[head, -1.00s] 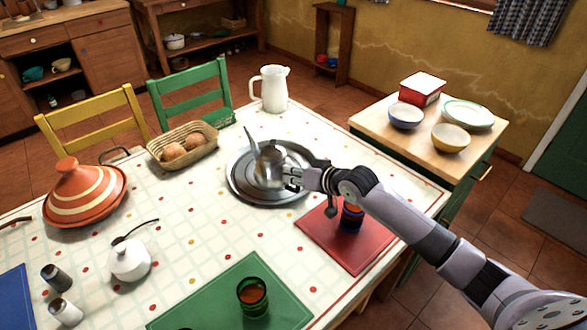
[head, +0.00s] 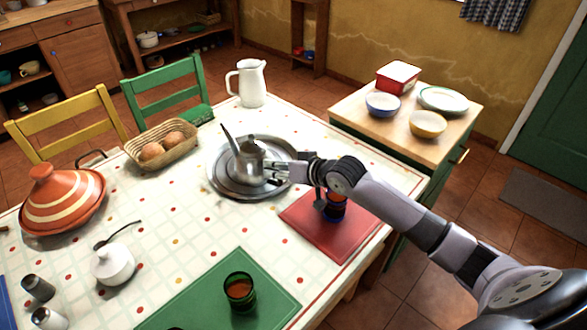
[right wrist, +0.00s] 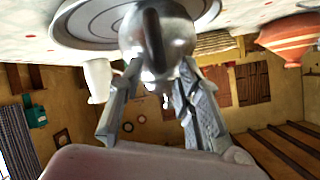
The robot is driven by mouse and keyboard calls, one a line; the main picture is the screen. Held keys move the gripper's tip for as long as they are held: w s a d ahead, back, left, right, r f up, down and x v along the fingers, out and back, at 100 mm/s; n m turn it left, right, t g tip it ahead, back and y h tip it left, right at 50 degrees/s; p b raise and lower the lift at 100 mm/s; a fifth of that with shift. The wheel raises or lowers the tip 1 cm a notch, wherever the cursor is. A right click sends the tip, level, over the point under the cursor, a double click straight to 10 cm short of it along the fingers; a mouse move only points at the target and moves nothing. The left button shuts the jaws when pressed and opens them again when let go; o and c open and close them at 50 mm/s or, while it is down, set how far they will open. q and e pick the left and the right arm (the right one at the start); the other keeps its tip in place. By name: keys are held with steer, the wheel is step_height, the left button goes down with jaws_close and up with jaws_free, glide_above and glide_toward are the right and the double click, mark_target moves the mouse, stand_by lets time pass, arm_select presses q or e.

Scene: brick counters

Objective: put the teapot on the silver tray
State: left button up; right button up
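The metal teapot (head: 247,163) stands on the round silver tray (head: 216,181) on the table, its long spout pointing up and to the left. It looks upright. My right gripper (head: 280,172) is at the teapot's right side, close to its handle. In the right wrist view the right gripper (right wrist: 160,68) has its two fingers spread apart, with the shiny teapot (right wrist: 178,40) just beyond and between the tips. The dark handle (right wrist: 153,40) shows in front of the pot. The silver tray (right wrist: 80,25) lies under it. My left gripper is not in view.
A bread basket (head: 190,150) and white pitcher (head: 250,84) stand behind the tray. A red mat (head: 340,238) with a dark cup (head: 334,207) lies under my right arm. A tagine (head: 62,203), sugar bowl (head: 113,265) and green mat (head: 200,305) with a glass (head: 239,290) are nearer.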

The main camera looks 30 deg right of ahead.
steer(key=v, duration=1)
steer(key=shift+s, duration=0.15)
